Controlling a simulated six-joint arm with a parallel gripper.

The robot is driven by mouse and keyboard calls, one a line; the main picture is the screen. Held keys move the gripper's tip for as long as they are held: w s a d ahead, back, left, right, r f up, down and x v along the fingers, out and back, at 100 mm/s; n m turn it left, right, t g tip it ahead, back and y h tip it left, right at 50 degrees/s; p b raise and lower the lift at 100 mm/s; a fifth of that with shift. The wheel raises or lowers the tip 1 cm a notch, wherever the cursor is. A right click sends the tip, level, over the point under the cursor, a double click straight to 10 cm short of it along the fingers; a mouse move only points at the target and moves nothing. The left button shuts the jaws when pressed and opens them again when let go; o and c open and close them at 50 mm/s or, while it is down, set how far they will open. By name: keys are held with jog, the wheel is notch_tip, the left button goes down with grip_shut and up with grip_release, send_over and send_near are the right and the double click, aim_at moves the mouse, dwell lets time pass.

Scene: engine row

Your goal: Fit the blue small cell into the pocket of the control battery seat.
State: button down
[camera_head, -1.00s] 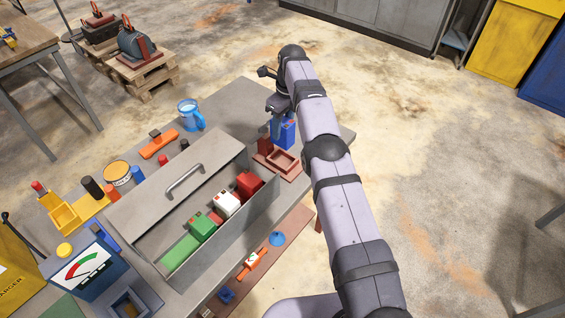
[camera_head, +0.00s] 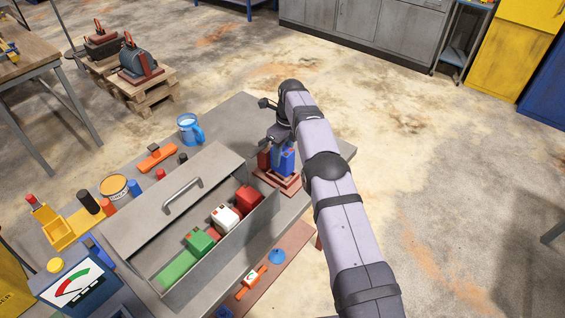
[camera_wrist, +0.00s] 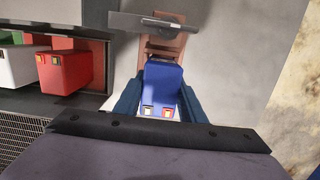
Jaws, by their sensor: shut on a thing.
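The blue small cell (camera_head: 287,161) is upright between the fingers of my gripper (camera_head: 279,150). In the wrist view the cell (camera_wrist: 163,88) shows its top with a pale and a red terminal, and my gripper's fingers (camera_wrist: 161,100) are shut on its two sides. The control battery seat (camera_head: 288,186) is a reddish-brown block at the table's right edge. It also shows in the wrist view (camera_wrist: 165,44), partly covered by the cell. The cell is over the seat's pocket, and its lower end is at or near the rim. I cannot tell how deep it sits.
A grey open toolbox (camera_head: 231,232) with a green (camera_head: 199,240), a white (camera_head: 225,217) and a red cell (camera_head: 248,198) stands left of the seat. The table behind the seat is clear.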

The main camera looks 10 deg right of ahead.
aim_at(283, 162)
jog(key=shift+f+p, duration=0.65)
jog(key=shift+f, duration=1.05)
jog(key=shift+f, duration=0.2)
jog(key=c, duration=1.2)
grip_release()
jog(key=shift+o, duration=0.2)
jog(key=shift+r, duration=0.1)
jog(key=r, duration=0.4)
jog(key=r+b, duration=0.1)
jog(key=r, duration=0.3)
jog(key=s+d+r+b, duration=0.1)
jog(key=r, duration=0.3)
